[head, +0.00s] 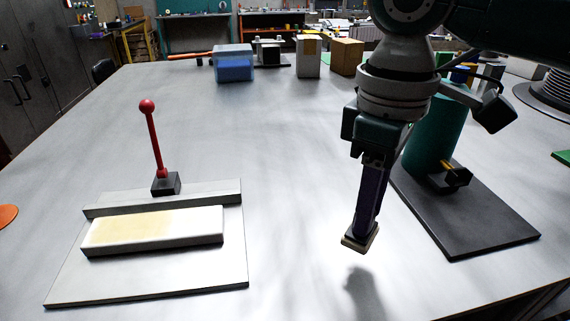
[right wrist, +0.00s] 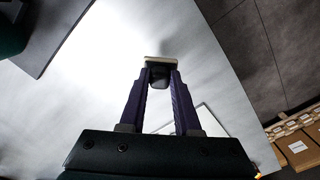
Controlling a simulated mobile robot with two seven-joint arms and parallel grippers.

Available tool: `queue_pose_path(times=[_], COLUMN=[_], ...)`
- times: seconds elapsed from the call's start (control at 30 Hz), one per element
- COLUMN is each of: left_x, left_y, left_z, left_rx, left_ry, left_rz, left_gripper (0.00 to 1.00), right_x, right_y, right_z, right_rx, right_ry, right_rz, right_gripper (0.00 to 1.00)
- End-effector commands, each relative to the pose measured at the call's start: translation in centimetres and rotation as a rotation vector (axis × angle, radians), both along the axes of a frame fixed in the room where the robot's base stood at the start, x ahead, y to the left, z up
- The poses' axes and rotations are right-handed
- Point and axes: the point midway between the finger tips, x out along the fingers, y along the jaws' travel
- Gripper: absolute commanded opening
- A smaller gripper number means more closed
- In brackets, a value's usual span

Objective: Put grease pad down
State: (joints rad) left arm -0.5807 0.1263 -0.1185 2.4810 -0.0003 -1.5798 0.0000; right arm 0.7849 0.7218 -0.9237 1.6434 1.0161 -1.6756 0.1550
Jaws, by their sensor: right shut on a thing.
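My right gripper (head: 361,228) points down over the table, right of the middle in the head view. It is shut on a small grease pad (head: 359,241), a thin block with a pale edge and dark upper part. The pad is held above the table, with its shadow below it on the surface. In the right wrist view the grease pad (right wrist: 161,61) sits across the tips of the two purple fingers (right wrist: 160,80). My left gripper is not in view.
A light plate (head: 200,276) with a cream-topped block (head: 155,229) and a red-knobbed lever (head: 153,140) stands left. A dark base (head: 480,225) with a green cylinder (head: 436,135) stands right. A blue box (head: 234,64) and cartons (head: 308,57) are at the back. The middle table is clear.

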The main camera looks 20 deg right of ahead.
Motion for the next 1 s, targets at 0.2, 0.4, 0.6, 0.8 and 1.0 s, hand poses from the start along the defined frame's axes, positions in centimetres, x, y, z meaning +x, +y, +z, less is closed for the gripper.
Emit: queue_pose_path(times=[0.2,0.4,0.6,0.8,1.0], left_x=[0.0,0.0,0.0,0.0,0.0], left_y=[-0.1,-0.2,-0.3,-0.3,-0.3], left_z=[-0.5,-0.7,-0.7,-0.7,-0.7], left_rx=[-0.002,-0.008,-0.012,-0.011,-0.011], left_ry=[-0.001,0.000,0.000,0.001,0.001], left_rz=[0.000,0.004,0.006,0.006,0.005], left_gripper=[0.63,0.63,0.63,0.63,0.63], right_x=[-0.1,0.0,0.0,0.0,0.0], right_y=[0.0,0.0,0.0,0.0,0.0], right_z=[-2.7,-4.8,-4.8,-5.1,-5.1], right_rx=[-0.001,-0.001,-0.001,0.000,-0.001], right_ry=[0.003,0.001,-0.001,0.000,-0.001], right_rz=[0.000,0.000,0.001,0.001,0.000], right_gripper=[0.00,0.00,0.00,0.36,0.58])
